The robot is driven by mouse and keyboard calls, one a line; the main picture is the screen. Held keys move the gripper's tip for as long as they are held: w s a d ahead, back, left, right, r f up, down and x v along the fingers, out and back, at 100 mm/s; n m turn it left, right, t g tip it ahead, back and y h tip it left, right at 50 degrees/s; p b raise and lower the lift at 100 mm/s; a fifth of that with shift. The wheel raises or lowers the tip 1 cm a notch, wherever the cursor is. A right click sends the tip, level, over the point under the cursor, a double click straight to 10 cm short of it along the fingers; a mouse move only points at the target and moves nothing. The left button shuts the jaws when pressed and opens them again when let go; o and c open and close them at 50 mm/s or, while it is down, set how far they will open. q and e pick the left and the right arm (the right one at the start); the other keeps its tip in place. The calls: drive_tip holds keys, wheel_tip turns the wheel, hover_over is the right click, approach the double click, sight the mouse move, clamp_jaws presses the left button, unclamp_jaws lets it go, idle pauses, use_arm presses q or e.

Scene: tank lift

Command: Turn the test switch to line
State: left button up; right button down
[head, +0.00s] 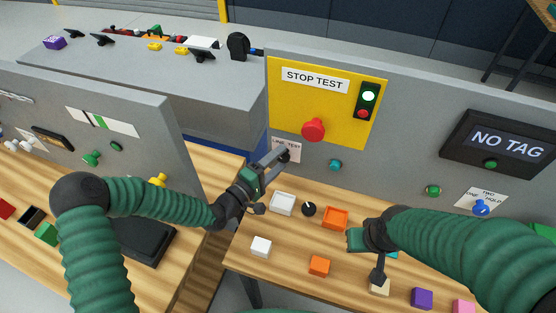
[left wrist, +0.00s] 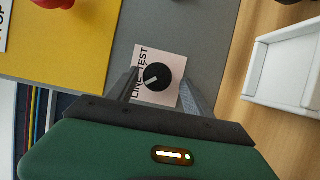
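The test switch is a black round knob (left wrist: 152,76) with a white mark, on a pale pink plate (left wrist: 172,92) lettered LINE TEST in the left wrist view. The mark lies slanted; I cannot tell which word it points at. In the head view the plate (head: 286,146) sits on the grey panel below the yellow board, and my gripper hides most of the knob. My left gripper (head: 282,158) is open in front of the switch, with its fingers on either side of the knob in the left wrist view (left wrist: 157,88). My right gripper (head: 378,262) hangs over the table; its fingers are unclear.
A red stop button (head: 313,129) and a signal light (head: 368,101), lit at the top, are on the yellow board (head: 290,98). A teal button (head: 335,165) is right of the switch. A white tray (head: 282,204), an orange tray (head: 335,218) and several blocks stand on the wooden table.

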use_arm(q)
drive_tip(key=shift+r, duration=0.1)
drive_tip(key=v, duration=1.7)
